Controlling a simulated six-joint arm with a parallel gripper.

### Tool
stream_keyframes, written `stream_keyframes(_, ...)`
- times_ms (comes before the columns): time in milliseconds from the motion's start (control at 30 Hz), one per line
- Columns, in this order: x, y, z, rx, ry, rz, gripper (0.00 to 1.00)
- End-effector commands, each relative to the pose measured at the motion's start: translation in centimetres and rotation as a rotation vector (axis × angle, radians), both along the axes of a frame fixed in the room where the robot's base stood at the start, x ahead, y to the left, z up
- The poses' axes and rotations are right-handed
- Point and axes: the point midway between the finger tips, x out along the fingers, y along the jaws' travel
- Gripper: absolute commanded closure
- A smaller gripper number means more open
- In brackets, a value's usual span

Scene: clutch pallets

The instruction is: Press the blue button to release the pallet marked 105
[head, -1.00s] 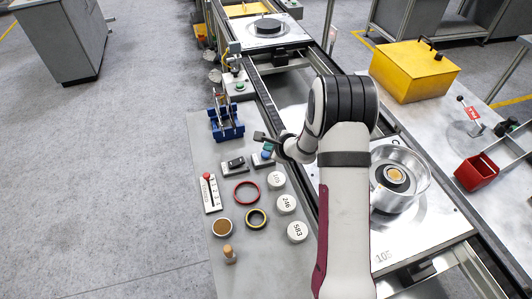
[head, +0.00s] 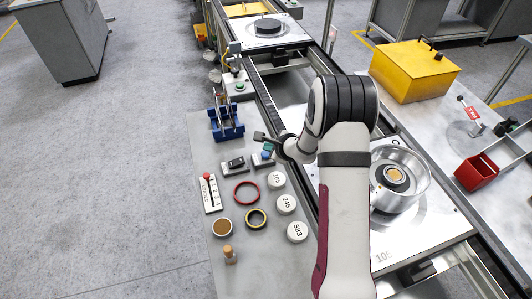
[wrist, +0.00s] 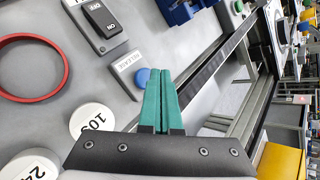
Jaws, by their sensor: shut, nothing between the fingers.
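The blue button (wrist: 142,77) sits on a small grey box (wrist: 124,66) with RELEASE lettering; it also shows in the head view (head: 266,155). My gripper (wrist: 163,72) is shut and empty, its teal fingers together right beside the button in the wrist view. In the head view my gripper (head: 268,145) is over the button's box; I cannot tell whether the fingertips touch the button. The pallet (head: 436,232) is on the conveyor at the lower right, bearing a round metal housing (head: 402,178). Its marking begins with 10; my arm hides part of the pallet.
An on/off switch box (head: 235,164) stands left of the button. White discs, one marked 105 (wrist: 92,121), a red ring (head: 246,192) and a blue rack (head: 226,125) are on the same bench. The conveyor rail (wrist: 206,77) runs close to the right of the button.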

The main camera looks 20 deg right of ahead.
Motion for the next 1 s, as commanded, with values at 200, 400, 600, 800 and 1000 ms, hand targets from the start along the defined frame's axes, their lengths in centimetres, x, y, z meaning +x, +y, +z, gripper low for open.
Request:
stream_keyframes(200,0.0,0.0,-0.3,0.001,0.0,-0.001,1.0)
stream_keyframes(400,0.0,0.0,-0.9,0.001,-0.001,0.001,1.0)
stream_keyframes(600,0.0,0.0,-0.8,0.0,0.0,0.0,1.0)
stream_keyframes(800,0.0,0.0,-1.0,0.0,0.0,0.0,1.0)
stream_keyframes(1000,0.0,0.0,-1.2,0.001,0.0,-0.001,1.0)
